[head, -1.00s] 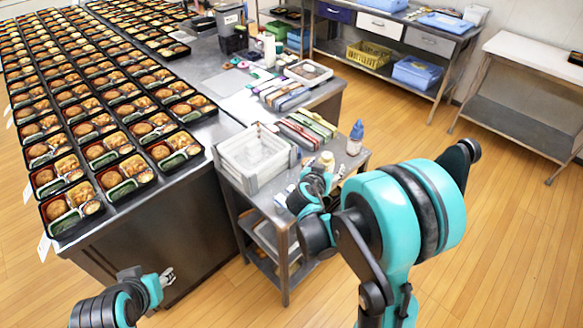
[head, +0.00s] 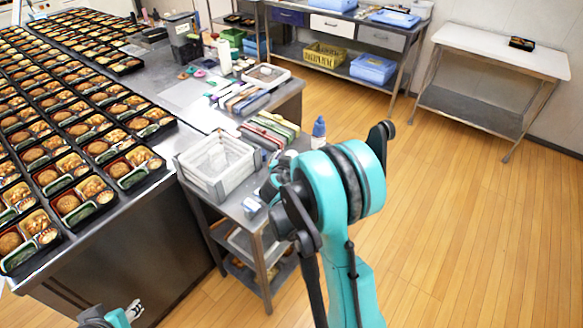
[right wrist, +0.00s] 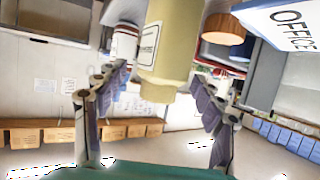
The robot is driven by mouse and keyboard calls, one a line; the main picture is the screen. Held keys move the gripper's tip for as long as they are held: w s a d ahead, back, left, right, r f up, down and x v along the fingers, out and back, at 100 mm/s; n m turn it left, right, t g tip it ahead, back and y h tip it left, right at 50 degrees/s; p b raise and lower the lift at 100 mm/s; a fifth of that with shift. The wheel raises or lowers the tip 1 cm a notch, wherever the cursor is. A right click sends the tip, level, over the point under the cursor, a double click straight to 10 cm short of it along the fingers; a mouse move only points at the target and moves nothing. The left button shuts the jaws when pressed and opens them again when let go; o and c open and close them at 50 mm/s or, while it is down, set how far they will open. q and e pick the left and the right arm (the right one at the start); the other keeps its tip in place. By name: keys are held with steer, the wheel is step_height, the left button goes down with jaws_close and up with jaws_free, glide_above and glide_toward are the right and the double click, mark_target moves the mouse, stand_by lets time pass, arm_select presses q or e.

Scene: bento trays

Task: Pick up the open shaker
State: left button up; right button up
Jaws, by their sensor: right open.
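In the right wrist view a cream-yellow container with a small printed label (right wrist: 170,45), which looks like the shaker, shows between the two fingers of my right gripper (right wrist: 158,90). The fingers are open and spread to either side of it; I cannot tell whether they touch it. Whether its top is open does not show. In the head view my right gripper (head: 274,182) is over the small metal cart and mostly hidden by my own arm, and the shaker is hidden there. My left gripper (head: 133,311) is low at the left, away from the cart; its jaws are too small to read.
A white crate (head: 214,178) stands on the small cart (head: 230,207). A blue-capped bottle (head: 318,132) stands beside my right arm. Several bento trays (head: 75,205) fill the long table at left. A sign reading OFFICE (right wrist: 285,22) shows at the wrist view's upper right.

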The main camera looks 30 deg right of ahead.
steer(key=c, duration=1.3)
steer(key=shift+r, duration=0.15)
steer(key=shift+r+p, duration=0.3)
steer(key=shift+r, duration=0.05)
steer(key=r+p, duration=0.1)
steer(key=r, duration=0.1)
steer(key=s+r+p, duration=0.1)
steer(key=r, duration=0.1)
steer(key=shift+d, duration=0.2)
steer(key=s+d+r+p, duration=0.1)
steer(key=s+r, duration=0.1)
steer(key=s, duration=0.1)
steer(key=s+d+r+p, duration=0.1)
steer(key=s+r, duration=0.1)
steer(key=s, duration=0.1)
steer(key=s+d+r+p, duration=0.1)
steer(key=s+d+r, duration=0.1)
steer(key=s, duration=0.2)
steer(key=o, duration=0.6)
steer(key=shift+w+a, duration=0.1)
steer(key=shift+c, duration=0.2)
